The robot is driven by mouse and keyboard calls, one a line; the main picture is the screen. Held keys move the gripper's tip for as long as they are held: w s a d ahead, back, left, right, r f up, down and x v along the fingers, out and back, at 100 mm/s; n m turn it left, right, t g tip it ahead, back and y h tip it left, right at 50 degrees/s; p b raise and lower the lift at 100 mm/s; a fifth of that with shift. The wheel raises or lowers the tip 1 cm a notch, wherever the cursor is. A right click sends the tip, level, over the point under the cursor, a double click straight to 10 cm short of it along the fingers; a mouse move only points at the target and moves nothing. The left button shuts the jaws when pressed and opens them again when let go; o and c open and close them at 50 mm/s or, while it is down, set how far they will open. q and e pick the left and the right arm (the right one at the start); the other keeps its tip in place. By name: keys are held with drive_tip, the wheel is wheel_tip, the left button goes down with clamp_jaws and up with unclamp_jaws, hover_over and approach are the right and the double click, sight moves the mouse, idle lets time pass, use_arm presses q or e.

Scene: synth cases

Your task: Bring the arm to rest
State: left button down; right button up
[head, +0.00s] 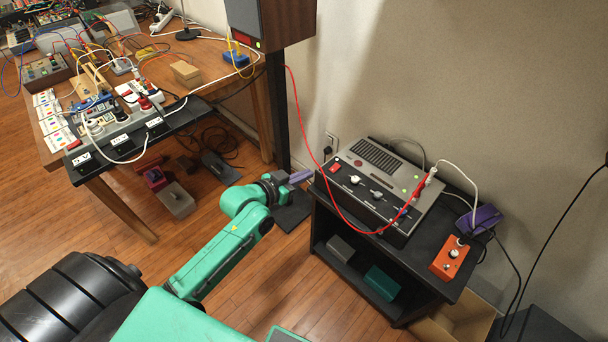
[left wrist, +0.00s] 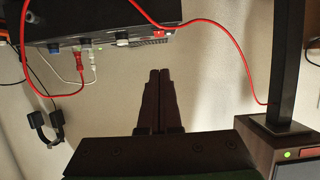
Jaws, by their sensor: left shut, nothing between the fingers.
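My left gripper (head: 301,176) is at the end of my green arm, which reaches up from the bottom left in the head view. It is between the wooden table and the low black stand. In the left wrist view the two dark fingers of the left gripper (left wrist: 160,75) lie side by side, shut, with nothing between them. The gripper is apart from the grey control box (head: 375,185) on the stand. My right gripper is not in either view.
The low black stand (head: 445,260) carries the control box, an orange pedal box (head: 450,258) and cables. A red cable (head: 318,160) hangs just beyond my gripper. The wooden table (head: 215,62) at upper left is crowded with wired devices. Wooden floor (head: 300,285) is clear below the arm.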

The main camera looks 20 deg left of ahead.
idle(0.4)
use_arm(q)
drive_tip(key=s+a+f+n+g+y+p, duration=0.1)
drive_tip(key=s+a+f+g, duration=0.15)
drive_tip(key=f, duration=0.45)
drive_tip(key=s+a+f+g+y, duration=0.15)
drive_tip(key=s+f, duration=0.25)
drive_tip(key=f, duration=0.4)
drive_tip(key=s+a+f+n+g+y+p, duration=0.1)
drive_tip(key=s+a+f, duration=0.1)
drive_tip(key=s+f, duration=0.35)
drive_tip(key=s+f+g, duration=0.2)
drive_tip(key=s+f, duration=0.3)
drive_tip(key=s, duration=0.4)
drive_tip(key=s+f+g+y+p, duration=0.1)
drive_tip(key=s+f+g, duration=0.1)
drive_tip(key=s+f, duration=0.4)
drive_tip(key=s+f+g, duration=0.3)
drive_tip(key=s+f, duration=0.3)
drive_tip(key=s, duration=0.7)
drive_tip(key=shift+s+f+y+p, duration=0.2)
drive_tip(key=shift+f+y+p, duration=0.05)
drive_tip(key=shift+y+p, duration=0.1)
drive_tip(key=c, duration=1.5)
unclamp_jaws()
drive_tip(key=shift+c, duration=0.2)
